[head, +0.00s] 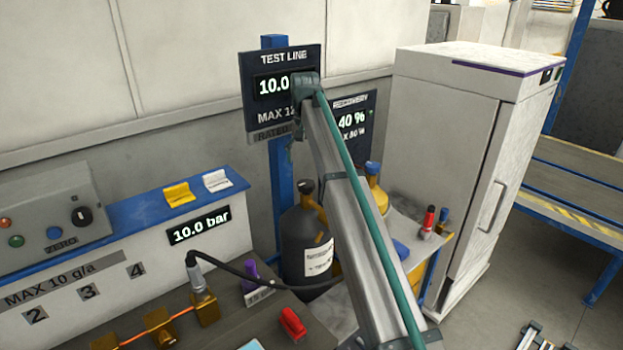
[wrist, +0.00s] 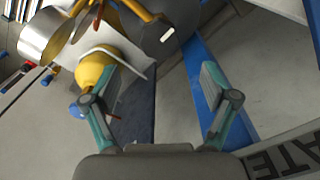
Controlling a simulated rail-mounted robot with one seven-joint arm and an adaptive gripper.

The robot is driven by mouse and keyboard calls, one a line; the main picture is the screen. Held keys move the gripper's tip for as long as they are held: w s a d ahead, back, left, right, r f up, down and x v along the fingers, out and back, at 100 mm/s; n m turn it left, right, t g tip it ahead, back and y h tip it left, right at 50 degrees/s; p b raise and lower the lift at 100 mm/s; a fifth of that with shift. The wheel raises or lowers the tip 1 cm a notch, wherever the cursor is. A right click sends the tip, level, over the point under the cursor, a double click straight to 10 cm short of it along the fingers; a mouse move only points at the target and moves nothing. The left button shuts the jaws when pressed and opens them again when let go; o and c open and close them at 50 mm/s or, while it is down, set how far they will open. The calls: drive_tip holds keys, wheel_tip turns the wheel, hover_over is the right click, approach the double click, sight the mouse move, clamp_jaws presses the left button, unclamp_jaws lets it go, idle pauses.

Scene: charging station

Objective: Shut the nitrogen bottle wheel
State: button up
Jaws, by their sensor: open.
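The dark nitrogen bottle (head: 300,238) stands upright behind the work table in the head view, with a white label (head: 319,260) low on its front. A small dark valve top (head: 306,187) shows above its shoulder; I cannot make out the wheel or how far it is turned. My arm crosses in front of the bottle's right side. My gripper (wrist: 160,97) is open, with its two teal fingers wide apart and nothing between them. In the head view the arm's far end is in front of the test line sign, above the bottle, and the fingers are hard to make out.
The test line sign (head: 259,84) on a blue post (head: 281,190) is close to the arm's end. A yellow bottle (head: 376,191) stands right of the dark one, partly behind my arm. A white cabinet (head: 438,140) stands further right. A black hose (head: 240,272) runs across the table.

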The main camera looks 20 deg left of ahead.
sight(306, 183)
wheel_tip(306, 183, down, 8)
drive_tip(key=shift+p, duration=1.2)
drive_tip(key=shift+c, duration=0.3)
drive_tip(key=c, duration=1.1)
